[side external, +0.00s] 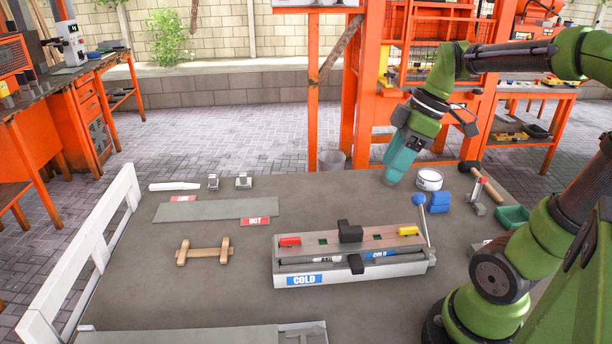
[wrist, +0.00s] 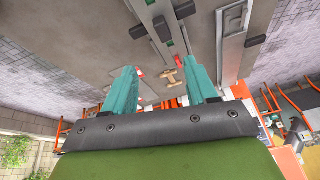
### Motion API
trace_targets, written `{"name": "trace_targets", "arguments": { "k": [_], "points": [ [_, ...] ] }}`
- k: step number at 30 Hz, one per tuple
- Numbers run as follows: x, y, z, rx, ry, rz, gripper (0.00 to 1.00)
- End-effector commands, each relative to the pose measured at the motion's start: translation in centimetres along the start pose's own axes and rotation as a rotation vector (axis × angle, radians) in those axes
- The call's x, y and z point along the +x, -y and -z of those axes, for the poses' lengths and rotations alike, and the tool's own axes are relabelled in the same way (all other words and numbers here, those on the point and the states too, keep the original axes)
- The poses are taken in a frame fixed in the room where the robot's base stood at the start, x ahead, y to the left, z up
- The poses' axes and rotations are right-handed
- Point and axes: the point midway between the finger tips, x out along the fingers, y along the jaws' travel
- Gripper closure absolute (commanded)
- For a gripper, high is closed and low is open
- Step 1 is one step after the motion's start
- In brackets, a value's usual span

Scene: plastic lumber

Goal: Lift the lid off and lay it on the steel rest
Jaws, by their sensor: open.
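A long grey mould box (side external: 300,278) with blue COLD labels lies right of the table's middle. A grey-brown lid plate (side external: 375,238) lies along its top, with a black block handle (side external: 350,232) near its middle. A red clamp (side external: 289,241) and a yellow clamp (side external: 408,231) sit near its ends. A flat grey plate with red HOT labels (side external: 200,211) lies at the back left; I cannot tell if it is the steel rest. My gripper (side external: 392,181) is above the table's back, behind the box. Its teal fingers are apart and empty in the wrist view (wrist: 160,78).
A blue-knobbed lever (side external: 422,212) stands at the box's right end. A white tin (side external: 429,179), a blue block (side external: 437,203) and a green tray (side external: 512,217) are at the right. A wooden piece (side external: 205,252) lies at the left.

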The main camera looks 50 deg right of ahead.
Motion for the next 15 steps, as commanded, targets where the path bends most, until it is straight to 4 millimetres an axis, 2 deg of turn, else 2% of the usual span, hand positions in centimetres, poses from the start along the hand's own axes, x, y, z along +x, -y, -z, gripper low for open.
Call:
{"name": "trace_targets", "arguments": {
  "k": [3, 8, 11, 15],
  "points": [
    [-0.3, 0.5, 0.1, -0.145, -0.004, 0.025, 0.43],
    [0.3, 0.7, 0.1, -0.225, -0.006, 0.037, 0.43],
    [1.8, 0.8, 0.1, -0.230, -0.004, 0.039, 0.43],
    [4.8, 0.9, 0.1, -0.227, -0.003, 0.040, 0.43]
  ]
}}
